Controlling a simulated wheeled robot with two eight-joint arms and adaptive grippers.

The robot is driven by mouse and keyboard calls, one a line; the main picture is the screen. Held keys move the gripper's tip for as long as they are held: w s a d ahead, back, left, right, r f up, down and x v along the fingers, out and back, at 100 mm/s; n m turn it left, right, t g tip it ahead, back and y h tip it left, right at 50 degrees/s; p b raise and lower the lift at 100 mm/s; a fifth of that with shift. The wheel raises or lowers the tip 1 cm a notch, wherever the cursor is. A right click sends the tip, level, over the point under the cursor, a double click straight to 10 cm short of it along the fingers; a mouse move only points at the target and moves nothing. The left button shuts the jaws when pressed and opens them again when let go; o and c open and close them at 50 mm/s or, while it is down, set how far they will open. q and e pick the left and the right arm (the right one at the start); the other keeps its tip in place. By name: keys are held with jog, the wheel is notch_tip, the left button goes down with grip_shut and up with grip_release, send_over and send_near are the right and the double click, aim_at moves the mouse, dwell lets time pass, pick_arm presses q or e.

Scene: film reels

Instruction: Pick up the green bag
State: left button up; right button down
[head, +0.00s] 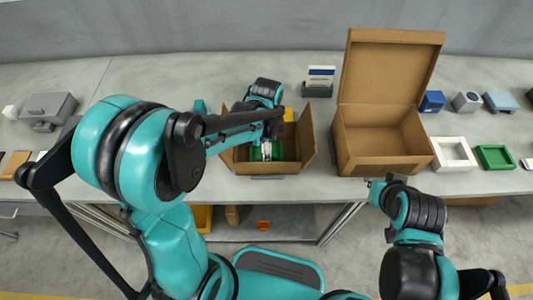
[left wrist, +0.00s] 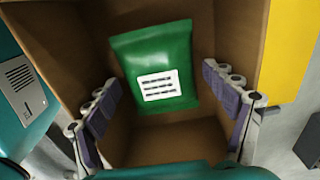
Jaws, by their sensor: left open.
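The green bag (left wrist: 152,52), with a white printed label, lies inside an open cardboard box (left wrist: 245,30) in the left wrist view. In the head view a little of the bag (head: 256,154) shows inside the smaller open box (head: 309,137), mostly hidden by my left arm. My left gripper (left wrist: 163,88) is open, with one finger on each side of the bag's lower part; I cannot tell whether they touch it. It also shows above the box in the head view (head: 266,152). My right gripper (head: 373,184) is at the table's front edge, away from the bag; its jaws are too small to read.
A larger open cardboard box (head: 385,160) with a raised lid stands to the right. Further right are a white tray (head: 437,158), a green tray (head: 495,157) and a blue box (head: 432,101). A grey device (head: 50,108) sits at left. Bare table lies between it and the smaller box.

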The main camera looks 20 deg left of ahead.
pick_arm(q)
jog(key=shift+f, duration=0.15)
jog(key=c, duration=1.4)
jog(key=shift+o, duration=0.2)
